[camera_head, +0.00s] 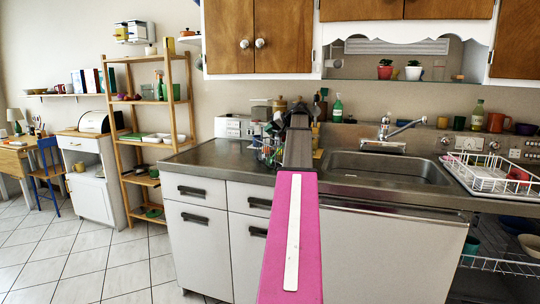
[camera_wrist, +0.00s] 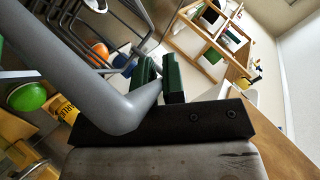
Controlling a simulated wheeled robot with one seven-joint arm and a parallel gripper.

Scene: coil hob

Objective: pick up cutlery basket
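The cutlery basket (camera_head: 268,153) is a wire basket holding utensils, on the metal counter just left of my arm's far end in the head view. My arm hides part of it. In the wrist view, my gripper (camera_wrist: 159,80) has two dark green finger pads with a narrow gap between them. A thick grey bar, apparently basket wire (camera_wrist: 104,96), bends close in front of the camera and ends at the pads. I cannot tell whether it lies between them. In the head view, the fingertips are hidden behind the arm.
A sink (camera_head: 385,167) with a tap is right of the arm. A white dish rack (camera_head: 492,173) stands at the far right. A toaster (camera_head: 232,127) and a green bottle (camera_head: 337,108) stand at the back. The left counter is fairly clear. A wooden shelf (camera_head: 122,148) stands left.

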